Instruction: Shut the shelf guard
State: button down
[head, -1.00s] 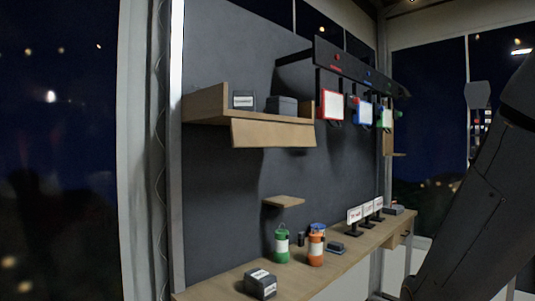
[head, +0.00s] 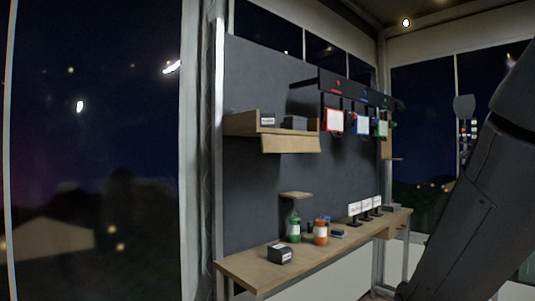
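The wooden wall shelf (head: 240,124) is at the upper left of the dark wall panel in the head view. Its guard (head: 291,144), a plain wooden flap, hangs down along the shelf's front edge, so the shelf front is open. A labelled dark box (head: 267,120) and a plain dark box (head: 294,122) sit on the shelf. My dark arm fills the right side of the view, well apart from the shelf. My gripper is out of view.
Below runs a wooden counter (head: 255,270) with a labelled dark box (head: 279,254), a green bottle (head: 294,228), an orange bottle (head: 320,232) and small signs (head: 354,209). A small ledge (head: 296,195) juts out above the bottles. Coloured frames (head: 334,121) hang from a dark rail.

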aim_at(271, 143)
jog(key=u, duration=0.55)
jog(key=i, duration=0.65)
jog(key=u, duration=0.5)
jog(key=i, duration=0.6)
jog(key=z, duration=0.15)
